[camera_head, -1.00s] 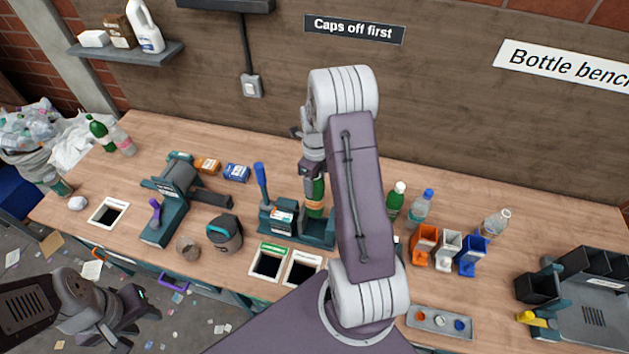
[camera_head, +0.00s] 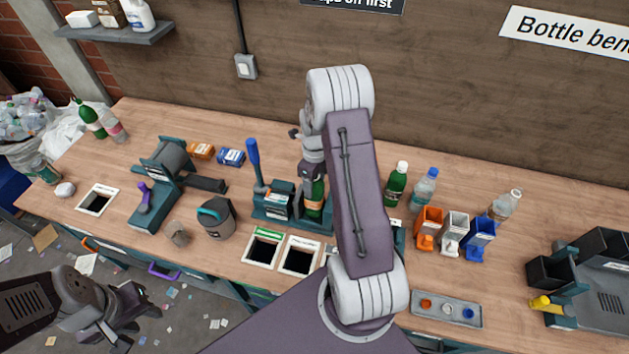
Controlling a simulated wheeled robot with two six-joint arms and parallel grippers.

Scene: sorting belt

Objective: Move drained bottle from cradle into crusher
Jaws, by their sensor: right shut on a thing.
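A green bottle with an orange label (camera_head: 314,200) stands upright in the teal cradle fixture (camera_head: 277,212) that has a blue lever. My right gripper (camera_head: 314,180) comes down over the bottle's top and is shut on it; my forearm hides the fixture's right part. A teal machine with a grey rounded body and a purple handle (camera_head: 162,172), which looks like the crusher, stands further left. My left gripper (camera_head: 130,312) hangs low at the left, in front of the bench and away from the bottle; its finger opening is unclear.
A dark bin with a teal rim (camera_head: 216,218) and a small cup (camera_head: 178,233) stand between the machine and the bench openings. Green and clear bottles (camera_head: 396,184) stand right of my arm. Orange, white and blue holders (camera_head: 455,232) are further right.

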